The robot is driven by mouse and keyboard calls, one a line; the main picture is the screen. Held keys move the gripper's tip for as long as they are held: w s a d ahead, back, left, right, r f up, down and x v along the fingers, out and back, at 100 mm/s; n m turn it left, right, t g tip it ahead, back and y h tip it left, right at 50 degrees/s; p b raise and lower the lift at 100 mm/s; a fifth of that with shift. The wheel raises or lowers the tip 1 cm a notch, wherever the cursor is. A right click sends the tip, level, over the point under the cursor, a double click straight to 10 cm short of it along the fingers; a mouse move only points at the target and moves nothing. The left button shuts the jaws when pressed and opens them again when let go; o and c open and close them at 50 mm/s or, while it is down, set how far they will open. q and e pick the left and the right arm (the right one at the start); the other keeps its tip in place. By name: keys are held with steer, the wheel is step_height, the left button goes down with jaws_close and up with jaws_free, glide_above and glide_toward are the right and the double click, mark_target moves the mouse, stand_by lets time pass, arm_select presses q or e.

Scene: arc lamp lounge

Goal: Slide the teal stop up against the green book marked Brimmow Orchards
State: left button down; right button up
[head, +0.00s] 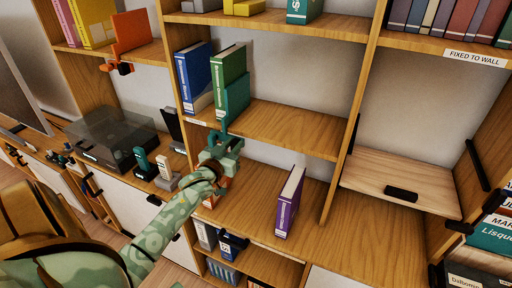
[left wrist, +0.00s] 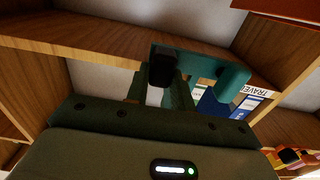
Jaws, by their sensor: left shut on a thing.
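The teal stop (head: 236,97) is on the middle shelf, its plate upright at the right side of the green book (head: 228,68). The plate overlaps the book in the head view, and I cannot tell whether they touch. The green book stands beside a blue book; its title is too small to read. My left gripper (head: 222,146) is at the shelf's front edge, shut on the lower front part of the stop. In the left wrist view the teal stop (left wrist: 207,65) shows above the gripper fingers (left wrist: 165,85). My right gripper is out of view.
The blue book (head: 195,77) stands left of the green one. The shelf (head: 290,128) is bare to the right of the stop. A purple book (head: 289,202) stands on the surface below. An orange stop (head: 128,35) is on the shelf at upper left.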

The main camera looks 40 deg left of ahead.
mark_target(208, 140)
arm_select(q)
steer(key=a, duration=0.3)
steer(key=s+a, duration=0.1)
steer(key=a, duration=0.1)
steer(key=s+a, duration=0.1)
steer(key=a, duration=0.2)
steer(key=shift+a, duration=0.35)
steer(key=c, duration=1.2)
jaws_free()
steer(key=p+v, duration=0.1)
steer(key=v, duration=1.5)
steer(key=shift+s+p, duration=0.2)
steer(key=shift+p, duration=0.2)
steer(key=shift+f, duration=0.1)
